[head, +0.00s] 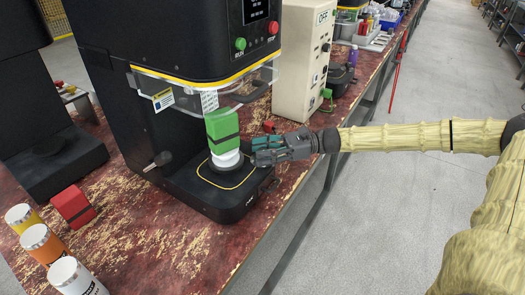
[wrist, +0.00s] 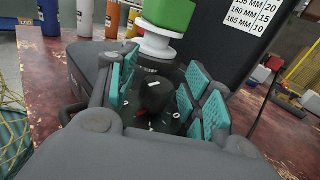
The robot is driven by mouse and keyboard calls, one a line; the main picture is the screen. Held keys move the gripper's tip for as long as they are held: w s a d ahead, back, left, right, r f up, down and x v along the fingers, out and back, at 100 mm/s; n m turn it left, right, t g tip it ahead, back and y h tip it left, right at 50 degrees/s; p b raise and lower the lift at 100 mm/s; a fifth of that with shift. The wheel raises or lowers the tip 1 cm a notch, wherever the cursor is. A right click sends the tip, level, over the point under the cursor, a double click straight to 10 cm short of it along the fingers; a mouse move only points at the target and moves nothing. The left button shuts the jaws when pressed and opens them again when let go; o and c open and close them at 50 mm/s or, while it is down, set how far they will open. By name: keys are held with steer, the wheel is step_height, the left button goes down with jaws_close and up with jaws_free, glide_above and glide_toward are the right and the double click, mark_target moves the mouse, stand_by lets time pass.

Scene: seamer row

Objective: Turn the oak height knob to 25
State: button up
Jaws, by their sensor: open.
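A black seamer (head: 160,50) stands on the worn red bench. In the wrist view a dark rounded knob (wrist: 157,93) sits on a black face with small white marks around it. I cannot read the marks or the knob's setting, and no oak colour shows. My gripper (head: 262,151) is at the right side of the machine's base. In the wrist view my gripper (wrist: 155,95) is open, with teal finger pads on either side of the knob and gaps visible. The knob is hidden in the head view. A green block (head: 222,130) rests on a white piece on the base.
A printed chart (wrist: 255,12) lists millimetre heights against numbers. Several cans (head: 40,244) and a red block (head: 73,207) stand at the left. A beige box marked OFF (head: 303,60) stands behind my gripper. The floor at the right is clear.

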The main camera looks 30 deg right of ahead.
steer(key=c, duration=1.1)
steer(key=shift+o, duration=0.2)
steer(key=shift+r+m+t, duration=0.1)
steer(key=shift+m+t, duration=0.2)
steer(key=shift+t, duration=0.5)
steer(key=shift+m+t+h, duration=0.7)
steer(key=shift+m+t, duration=0.2)
steer(key=shift+t, duration=0.1)
steer(key=shift+m+t+h+b, duration=0.3)
steer(key=shift+t+b, duration=0.15)
steer(key=shift+t, duration=0.05)
steer(key=shift+w+d+m+t+h+b, duration=0.15)
steer(key=shift+m+t+h+b, duration=0.45)
steer(key=shift+t+b, duration=0.7)
steer(key=m+b, duration=0.1)
steer(key=b, duration=0.3)
steer(key=shift+w+r+t+h, duration=0.1)
steer(key=shift+t+h, duration=0.2)
steer(key=shift+h, duration=0.1)
